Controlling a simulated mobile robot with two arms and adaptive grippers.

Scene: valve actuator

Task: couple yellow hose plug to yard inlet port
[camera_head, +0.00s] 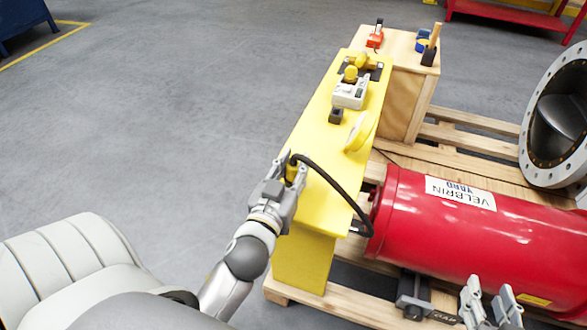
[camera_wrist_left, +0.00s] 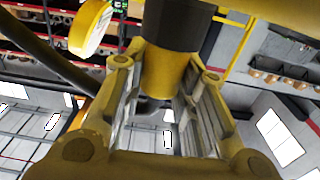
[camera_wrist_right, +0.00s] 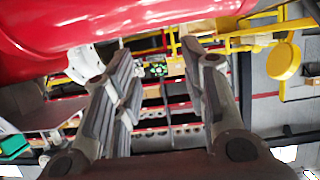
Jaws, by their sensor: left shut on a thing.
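The yellow hose plug (camera_wrist_left: 170,75) sits between the fingers of my left gripper (camera_wrist_left: 168,90), which is shut on it. A dark collar (camera_wrist_left: 178,25) adjoins the plug's upper end in the left wrist view. In the head view my left gripper (camera_head: 290,178) is at the near left edge of the yellow stand, mostly hiding the plug. A black hose (camera_head: 335,187) arches from there to the near end of the red cylinder (camera_head: 430,225), labelled VELBRIN YARD. I cannot tell which fitting is the yard inlet port. My right gripper (camera_head: 487,303) is open and empty, in front of the cylinder.
A wooden box (camera_head: 405,95) stands behind. A grey flanged pipe (camera_head: 535,150) is at right. The floor at left is clear.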

